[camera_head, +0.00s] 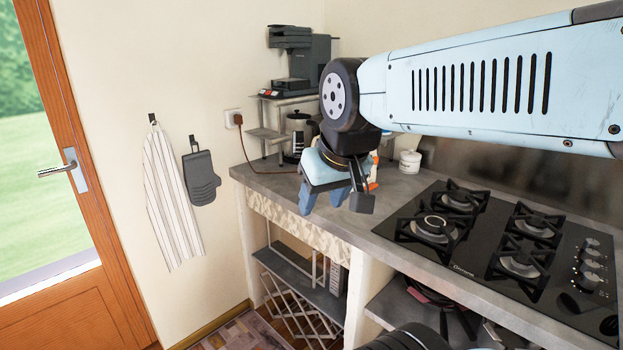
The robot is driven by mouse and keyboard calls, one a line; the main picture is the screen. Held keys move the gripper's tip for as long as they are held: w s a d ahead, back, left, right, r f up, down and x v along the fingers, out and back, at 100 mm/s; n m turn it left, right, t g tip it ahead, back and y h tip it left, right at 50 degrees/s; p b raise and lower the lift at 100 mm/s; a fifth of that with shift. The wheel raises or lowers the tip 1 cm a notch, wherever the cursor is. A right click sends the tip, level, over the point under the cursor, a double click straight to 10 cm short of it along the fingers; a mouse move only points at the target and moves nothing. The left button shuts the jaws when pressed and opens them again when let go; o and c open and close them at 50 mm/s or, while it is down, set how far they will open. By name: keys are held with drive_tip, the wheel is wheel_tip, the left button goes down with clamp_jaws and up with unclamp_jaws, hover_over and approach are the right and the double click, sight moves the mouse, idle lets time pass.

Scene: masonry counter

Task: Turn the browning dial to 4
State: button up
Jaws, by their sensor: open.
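My gripper (324,194) is open and appears empty. It points down near the front edge of the grey counter (280,184), at the middle of the head view. No toaster and no browning dial can be made out. My gripper and arm cover part of the counter's back corner. A small white and orange thing (373,178) shows only in part just behind the gripper, and I cannot tell what it is.
A black gas hob (468,258) with pan supports covers the counter at right. A dark coffee machine (300,55) stands on a small rack at the back. A kettle (298,128) stands below it. A white jar (410,161) stands behind my arm. An oven mitt (201,178) hangs at left.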

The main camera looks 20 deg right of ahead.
drive_tip(key=shift+o, duration=0.7)
drive_tip(key=shift+w+d, duration=0.15)
drive_tip(key=shift+w, duration=0.05)
drive_tip(key=w+d+f+n+g+h, duration=0.35)
drive_tip(key=w+d+f+n, duration=0.3)
drive_tip(key=w+n, duration=0.35)
drive_tip(key=w+d+f+n+g+h, duration=0.2)
drive_tip(key=w+d+f+n+h, duration=0.4)
drive_tip(key=w+n, duration=0.4)
drive_tip(key=w+f+n+t+h, duration=0.3)
drive_tip(key=w+f+n+h, duration=0.1)
drive_tip(key=w+n, duration=0.6)
drive_tip(key=w+f+n+t+h, duration=0.3)
drive_tip(key=w+f+n+h, duration=0.1)
drive_tip(key=w+n, duration=0.65)
drive_tip(key=shift+m+g, duration=0.25)
drive_tip(key=shift+m, duration=0.2)
drive_tip(key=x, duration=1.3)
drive_tip(key=shift+w+d, duration=0.15)
drive_tip(key=shift+d, duration=0.1)
